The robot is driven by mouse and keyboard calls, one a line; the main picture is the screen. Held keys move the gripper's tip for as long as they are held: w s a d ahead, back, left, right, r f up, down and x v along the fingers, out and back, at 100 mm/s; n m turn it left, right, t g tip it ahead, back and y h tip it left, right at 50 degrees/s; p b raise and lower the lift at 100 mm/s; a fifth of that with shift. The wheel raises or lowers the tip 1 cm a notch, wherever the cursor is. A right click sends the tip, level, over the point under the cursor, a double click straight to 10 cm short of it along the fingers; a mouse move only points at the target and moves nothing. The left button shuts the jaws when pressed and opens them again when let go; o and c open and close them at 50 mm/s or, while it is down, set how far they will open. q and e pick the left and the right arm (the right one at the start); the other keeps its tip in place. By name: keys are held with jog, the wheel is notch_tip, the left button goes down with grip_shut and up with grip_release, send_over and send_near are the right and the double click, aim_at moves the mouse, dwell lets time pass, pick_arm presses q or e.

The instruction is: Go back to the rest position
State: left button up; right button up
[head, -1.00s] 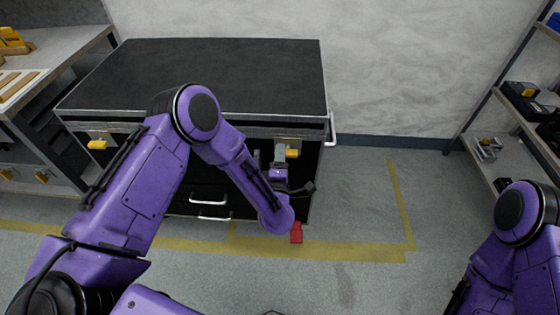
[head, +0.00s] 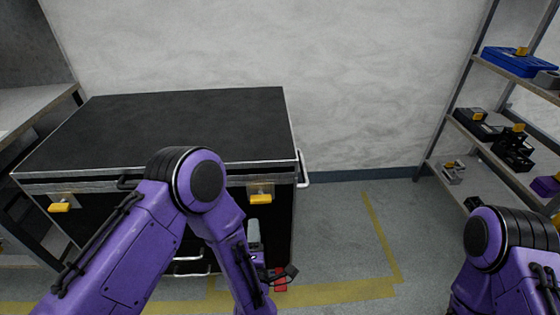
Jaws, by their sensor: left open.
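My left arm comes in from the left and bends down in front of the black case. My left gripper (head: 254,228) is in front of the case's right side, below the right latch, partly hidden by my forearm. It is open, and I see nothing held in it. My right arm shows only as purple links at the lower right; its gripper is out of view.
The black case (head: 175,125) has a closed flat lid, yellow-tabbed latches (head: 260,198) and a side handle (head: 302,168). Shelves (head: 515,85) stand right, a workbench (head: 40,100) left. Floor between case and shelves is clear.

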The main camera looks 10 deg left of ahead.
pick_arm(q)
jog(key=s+a+f+m+g+h+p, duration=0.35)
jog(key=s+f+m+g, duration=0.55)
jog(key=m, duration=0.4)
jog(key=s+a+g+y+p, duration=0.1)
jog(key=s+a+g+p, duration=0.1)
jog(key=s+a, duration=0.3)
jog(key=s+a+f+m+g+y+p, duration=0.1)
jog(key=s+a+g, duration=0.2)
jog(key=s+a, duration=0.3)
jog(key=s, duration=0.5)
jog(key=shift+s+f+m+p, duration=0.15)
jog(key=shift+s+m+p, duration=0.15)
jog(key=shift+s+p, duration=0.1)
jog(key=shift+w, duration=0.15)
jog(key=shift+c, duration=0.2)
